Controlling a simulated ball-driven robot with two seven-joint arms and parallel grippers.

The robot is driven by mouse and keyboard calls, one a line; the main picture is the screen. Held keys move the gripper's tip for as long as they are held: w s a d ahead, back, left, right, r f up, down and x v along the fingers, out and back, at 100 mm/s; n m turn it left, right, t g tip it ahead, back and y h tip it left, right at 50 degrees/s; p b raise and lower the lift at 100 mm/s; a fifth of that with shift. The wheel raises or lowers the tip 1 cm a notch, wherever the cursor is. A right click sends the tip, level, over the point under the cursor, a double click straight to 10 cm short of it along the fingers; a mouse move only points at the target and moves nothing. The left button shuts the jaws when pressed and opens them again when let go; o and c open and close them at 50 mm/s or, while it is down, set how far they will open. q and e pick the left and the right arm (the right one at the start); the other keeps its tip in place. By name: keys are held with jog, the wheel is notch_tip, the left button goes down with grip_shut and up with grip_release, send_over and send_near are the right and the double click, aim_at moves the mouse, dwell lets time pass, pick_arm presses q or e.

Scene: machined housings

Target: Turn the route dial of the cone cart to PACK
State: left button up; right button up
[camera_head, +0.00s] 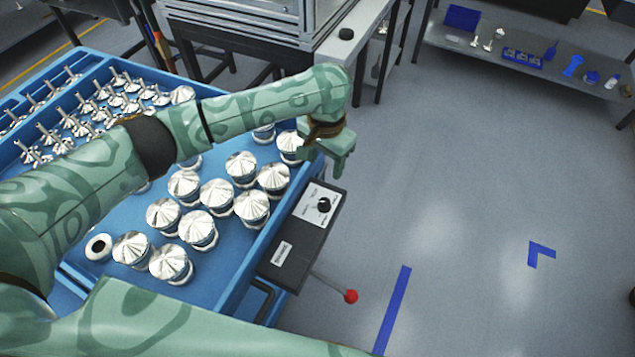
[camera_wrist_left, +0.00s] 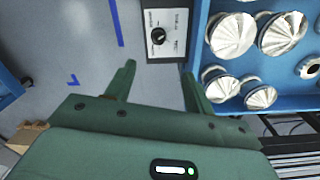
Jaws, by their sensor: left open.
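The route dial (camera_head: 323,205) is a black round knob on a white label plate, on the dark control box (camera_head: 292,247) fixed to the side of the blue cone cart (camera_head: 222,283). In the left wrist view the dial (camera_wrist_left: 158,36) shows ahead of the fingers, with small lettering around it that is too small to read surely. I cannot tell which word it points at. My left gripper (camera_head: 326,160) is open and empty, apart from the dial and behind it in the head view. In the left wrist view, the fingers (camera_wrist_left: 158,74) are spread below the dial plate. My right gripper is not in view.
Silver cones (camera_head: 217,195) stand in the cart beside the box. A lever with a red ball (camera_head: 351,296) sticks out from the box's front. A shelf (camera_head: 530,58) with blue items stands at the back right. The grey floor right of the cart is clear, with blue tape marks (camera_head: 393,310).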

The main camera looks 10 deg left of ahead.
pick_arm(q)
jog(key=b, duration=0.3)
send_near(325, 201)
jog(key=shift+s, duration=0.2)
notch_tip(325, 201, down, 8)
jog(key=b, duration=0.5)
jog(key=shift+w+f, duration=0.15)
jog(key=shift+f, duration=0.35)
jog(key=shift+a+f, duration=0.1)
jog(key=shift+f, duration=0.05)
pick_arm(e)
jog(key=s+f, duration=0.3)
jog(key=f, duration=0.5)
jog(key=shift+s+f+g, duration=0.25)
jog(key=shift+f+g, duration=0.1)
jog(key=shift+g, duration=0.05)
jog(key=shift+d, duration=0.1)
pick_arm(q)
jog(key=c, duration=0.9)
jog(key=shift+c, duration=0.3)
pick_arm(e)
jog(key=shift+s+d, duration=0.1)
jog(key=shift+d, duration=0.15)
